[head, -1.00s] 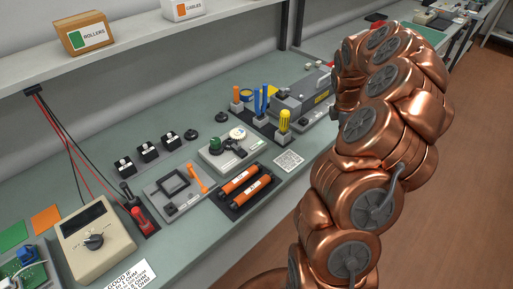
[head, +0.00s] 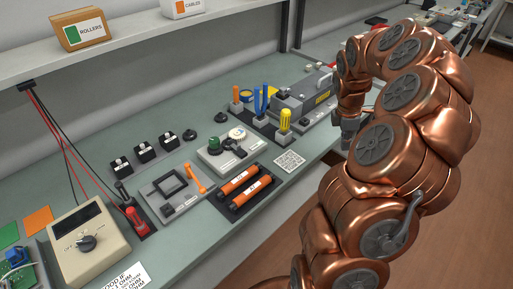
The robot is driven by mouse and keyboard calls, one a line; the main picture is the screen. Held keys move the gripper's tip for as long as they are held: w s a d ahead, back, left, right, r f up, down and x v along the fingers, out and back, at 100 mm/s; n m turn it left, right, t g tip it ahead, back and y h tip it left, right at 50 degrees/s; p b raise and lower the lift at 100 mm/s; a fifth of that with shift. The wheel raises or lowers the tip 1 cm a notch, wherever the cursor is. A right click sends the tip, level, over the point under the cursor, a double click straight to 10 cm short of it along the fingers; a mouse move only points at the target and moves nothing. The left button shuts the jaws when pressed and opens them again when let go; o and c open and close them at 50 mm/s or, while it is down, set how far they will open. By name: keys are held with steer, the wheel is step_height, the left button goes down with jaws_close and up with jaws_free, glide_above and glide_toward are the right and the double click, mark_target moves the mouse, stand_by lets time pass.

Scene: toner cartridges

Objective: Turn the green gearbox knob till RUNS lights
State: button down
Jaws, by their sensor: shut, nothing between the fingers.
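The green knob (head: 214,143) stands on a small light-grey gearbox unit (head: 218,160) in the middle of the bench. A round whitish wheel (head: 237,133) and dark parts sit beside the knob on the same unit. I cannot make out a RUNS label or a lit lamp at this size. My gripper (head: 350,132) is a small grey shape below the end of my copper arm, near the bench's front edge. It is shut and empty, well to the right of the knob and apart from it. Its fingertips are hard to see.
Two orange rollers (head: 244,190) lie on a dark tray in front of the gearbox. A rack with upright tools (head: 261,112) and a grey machine (head: 302,98) stand behind to the right. A grey frame with an orange lever (head: 195,178) and a meter (head: 87,243) are left.

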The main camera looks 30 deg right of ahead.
steer(key=s+a+m+b, duration=0.5)
steer(key=s+a+b, duration=0.5)
steer(key=s, duration=0.3)
steer(key=shift+s+a+y, duration=0.3)
steer(key=shift+a, duration=0.5)
stand_by(2.5)
